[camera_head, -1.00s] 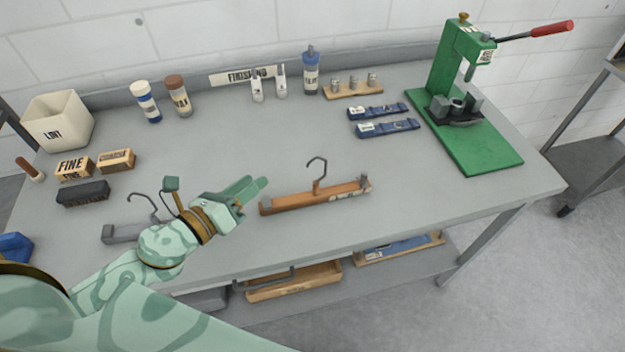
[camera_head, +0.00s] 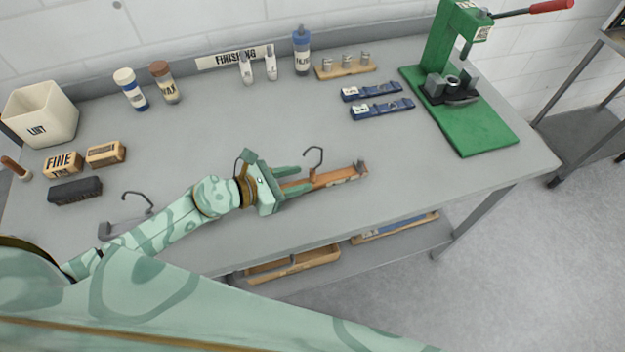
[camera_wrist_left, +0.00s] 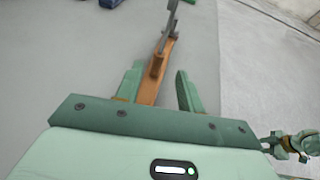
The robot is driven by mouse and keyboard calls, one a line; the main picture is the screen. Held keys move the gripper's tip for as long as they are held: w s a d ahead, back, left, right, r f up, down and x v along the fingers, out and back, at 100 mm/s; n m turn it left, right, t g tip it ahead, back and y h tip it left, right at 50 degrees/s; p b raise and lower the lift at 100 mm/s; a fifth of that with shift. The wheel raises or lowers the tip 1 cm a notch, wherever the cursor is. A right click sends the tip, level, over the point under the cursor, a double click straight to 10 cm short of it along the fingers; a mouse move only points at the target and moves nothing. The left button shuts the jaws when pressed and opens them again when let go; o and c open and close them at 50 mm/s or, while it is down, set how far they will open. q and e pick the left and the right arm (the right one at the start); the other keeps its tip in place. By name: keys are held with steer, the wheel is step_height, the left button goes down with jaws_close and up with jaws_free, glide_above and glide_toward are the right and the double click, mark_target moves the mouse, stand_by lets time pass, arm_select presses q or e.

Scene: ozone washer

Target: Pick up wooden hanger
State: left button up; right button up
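The wooden hanger (camera_head: 344,176) lies on the grey workbench, with its metal hook standing up and a clip at its right end. My left gripper (camera_head: 306,177) is open at the left part of the hanger. In the left wrist view, the wooden bar (camera_wrist_left: 152,82) runs between the two spread fingers (camera_wrist_left: 160,68), closer to the left finger, with a visible gap to the right one. The left end of the hanger is hidden by the gripper. Small mint-green parts of mine show at the lower right of the wrist view; whether a right gripper there is open cannot be told.
A grey hanger (camera_head: 120,228) lies left, beside my left forearm. Blue clamps (camera_head: 382,108) and a green press (camera_head: 462,110) stand toward the right. Bottles, a lint bin (camera_head: 42,112) and blocks (camera_head: 105,154) line the back and left. The bench middle (camera_head: 235,130) is clear.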

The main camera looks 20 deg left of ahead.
mark_target(313, 170)
arm_select(q)
steer(key=x, duration=0.5)
steer(key=shift+w+r, duration=0.25)
steer(key=shift+r, duration=0.2)
steer(key=shift+a, duration=0.1)
jaws_close()
